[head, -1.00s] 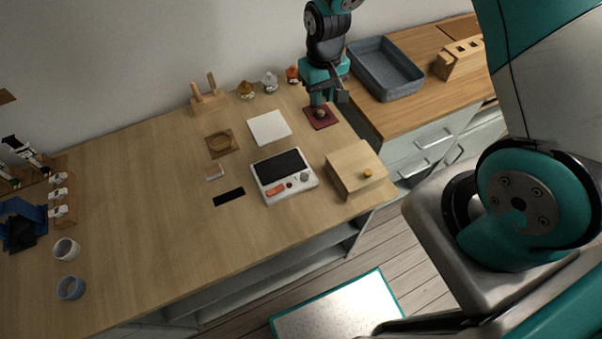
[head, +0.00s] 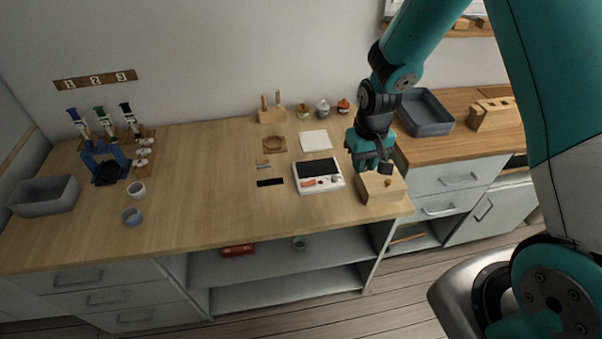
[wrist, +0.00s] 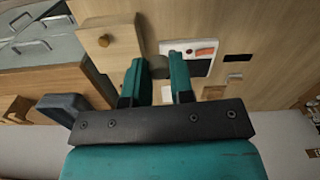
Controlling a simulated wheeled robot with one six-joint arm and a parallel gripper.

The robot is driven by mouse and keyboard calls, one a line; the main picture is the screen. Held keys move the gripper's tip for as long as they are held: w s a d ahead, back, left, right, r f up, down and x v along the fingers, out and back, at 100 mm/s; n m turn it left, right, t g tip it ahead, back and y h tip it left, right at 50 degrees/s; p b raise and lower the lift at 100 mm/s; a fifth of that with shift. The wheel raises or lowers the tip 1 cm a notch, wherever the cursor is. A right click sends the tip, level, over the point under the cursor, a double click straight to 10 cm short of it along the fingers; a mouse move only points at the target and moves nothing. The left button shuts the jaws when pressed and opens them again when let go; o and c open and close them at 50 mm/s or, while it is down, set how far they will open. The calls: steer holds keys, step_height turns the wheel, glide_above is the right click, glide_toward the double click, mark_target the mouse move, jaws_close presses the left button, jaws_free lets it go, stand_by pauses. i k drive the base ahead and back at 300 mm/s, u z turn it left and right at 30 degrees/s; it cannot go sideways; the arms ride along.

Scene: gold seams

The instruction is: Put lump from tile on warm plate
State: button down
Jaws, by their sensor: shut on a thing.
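My gripper (head: 380,168) is shut on a small grey-brown lump (wrist: 159,68), seen between the two fingers in the wrist view. It holds the lump above the table, beside the wooden box and to the right of the warm plate (head: 303,184), a white device with a dark top surface, a red part and a knob. The warm plate also shows in the wrist view (wrist: 201,67), partly hidden behind a finger. The dark red tile seen earlier is not visible in the head view now; my arm covers that area.
A wooden box with a knob (head: 379,190) stands close under my gripper. A white square (head: 315,140) lies behind the warm plate. Small bottles (head: 323,109) stand along the wall. A grey tray (head: 425,115) sits at right.

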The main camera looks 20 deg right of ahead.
mark_target(317, 167)
steer(key=u, duration=1.4)
steer(key=i, duration=1)
steer(key=z, duration=2.15)
